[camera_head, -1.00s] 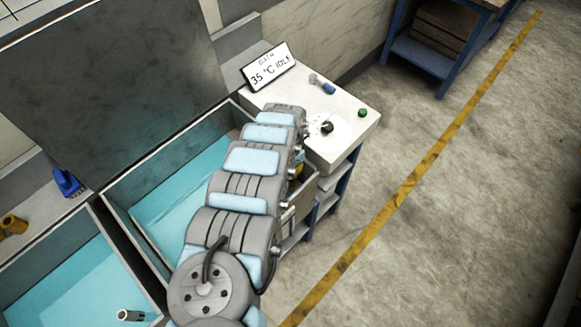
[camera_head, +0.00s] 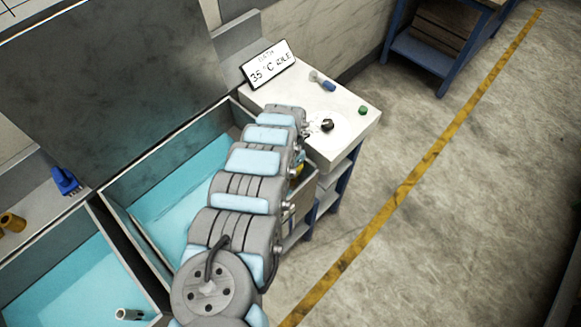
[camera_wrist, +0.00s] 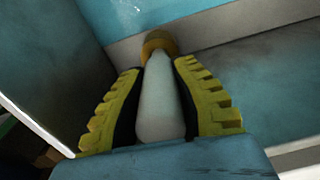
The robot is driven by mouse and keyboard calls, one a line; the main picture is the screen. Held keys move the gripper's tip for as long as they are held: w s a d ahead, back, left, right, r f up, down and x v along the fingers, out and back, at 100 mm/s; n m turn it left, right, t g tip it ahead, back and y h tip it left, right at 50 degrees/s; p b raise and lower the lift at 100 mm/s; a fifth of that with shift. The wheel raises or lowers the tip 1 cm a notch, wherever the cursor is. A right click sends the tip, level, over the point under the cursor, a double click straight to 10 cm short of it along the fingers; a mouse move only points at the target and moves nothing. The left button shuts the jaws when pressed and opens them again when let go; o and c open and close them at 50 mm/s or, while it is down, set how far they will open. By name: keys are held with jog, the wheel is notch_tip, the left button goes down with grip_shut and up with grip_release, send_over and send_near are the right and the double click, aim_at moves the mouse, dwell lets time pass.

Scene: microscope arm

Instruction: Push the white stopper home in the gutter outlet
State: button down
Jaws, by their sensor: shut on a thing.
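The white stopper (camera_wrist: 160,105) is in the wrist view, a pale tapered piece lying lengthwise between the two yellow-edged fingers of my gripper (camera_wrist: 158,95). My gripper is shut on it. Its far end meets a brass-coloured ring (camera_wrist: 158,42) at the foot of a pale wall; this looks like the gutter outlet. The stopper's tip is hidden at the ring, so I cannot tell how deep it sits. In the head view my own arm hides the gripper, stopper and outlet.
A blue-lined tank (camera_head: 165,205) lies left of my arm, with another tank (camera_head: 75,280) nearer. A white-topped cabinet (camera_head: 350,110) carries a sign reading 35 °C IDLE (camera_head: 268,66), a black knob (camera_head: 327,125) and a green button (camera_head: 363,111). A blue brush (camera_head: 66,181) sits on the left ledge.

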jog(key=shift+f+b, duration=0.45)
jog(key=shift+f, duration=0.25)
jog(key=c, duration=0.9)
grip_release()
jog(key=shift+o, duration=0.2)
jog(key=shift+w+a+r, duration=0.1)
jog(key=shift+r, duration=0.7)
jog(key=shift+s+r, duration=0.2)
jog(key=shift+r, duration=5)
